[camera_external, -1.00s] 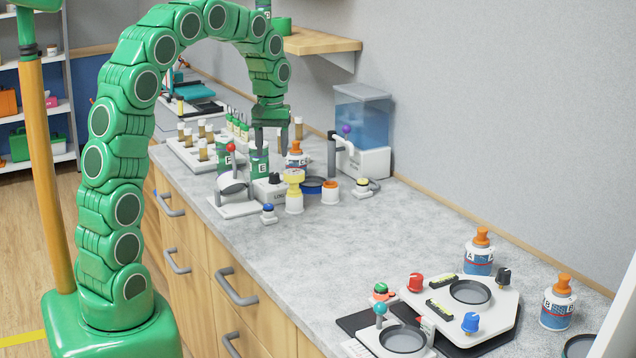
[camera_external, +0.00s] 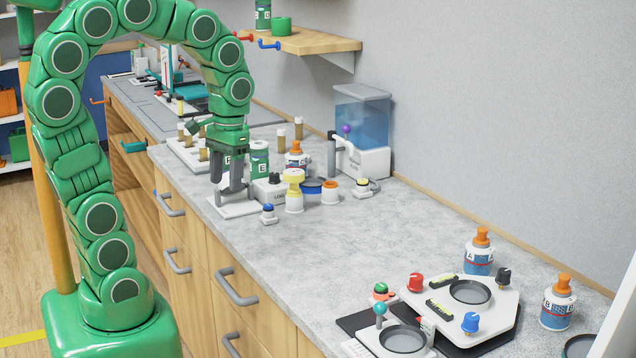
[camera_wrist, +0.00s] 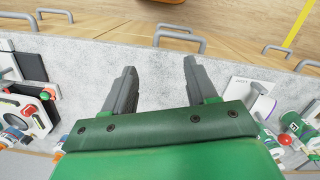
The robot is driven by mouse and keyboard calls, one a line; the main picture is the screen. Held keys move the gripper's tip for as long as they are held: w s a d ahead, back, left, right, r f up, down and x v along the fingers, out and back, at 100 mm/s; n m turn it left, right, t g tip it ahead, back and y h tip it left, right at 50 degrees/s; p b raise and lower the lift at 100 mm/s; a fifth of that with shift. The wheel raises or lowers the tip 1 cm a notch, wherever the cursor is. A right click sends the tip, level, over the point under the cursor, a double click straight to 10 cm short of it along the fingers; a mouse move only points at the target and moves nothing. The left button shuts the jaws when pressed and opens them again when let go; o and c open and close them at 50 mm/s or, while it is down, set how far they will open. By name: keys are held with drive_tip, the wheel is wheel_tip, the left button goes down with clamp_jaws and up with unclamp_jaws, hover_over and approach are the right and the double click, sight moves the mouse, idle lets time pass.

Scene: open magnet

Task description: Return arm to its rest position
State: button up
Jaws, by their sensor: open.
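My green segmented arm (camera_external: 62,105) arches up from its base at the left and hangs down over the counter. My gripper (camera_external: 232,190) is at its end, pointing down, in front of the white stand near the counter's front edge. In the wrist view my gripper (camera_wrist: 160,85) shows two grey fingers spread apart with nothing between them. Below them is bare grey counter. The gripper hides part of the white stand (camera_external: 240,209) in the external view.
A shelf (camera_external: 310,42) juts from the wall. A white instrument plate (camera_external: 495,318) lies at lower right. The middle counter (camera_external: 370,235) is clear.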

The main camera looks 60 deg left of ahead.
drive_tip(key=s+d+f+m, duration=0.1)
drive_tip(key=s+d+m, duration=0.1)
drive_tip(key=s, duration=0.4)
drive_tip(key=s+d+f+m, duration=0.1)
drive_tip(key=s+d, duration=0.1)
drive_tip(key=s, duration=0.4)
drive_tip(key=shift+s+d+f+m+g, duration=0.25)
drive_tip(key=shift+s+m+g, duration=0.05)
drive_tip(key=shift+m, duration=0.1)
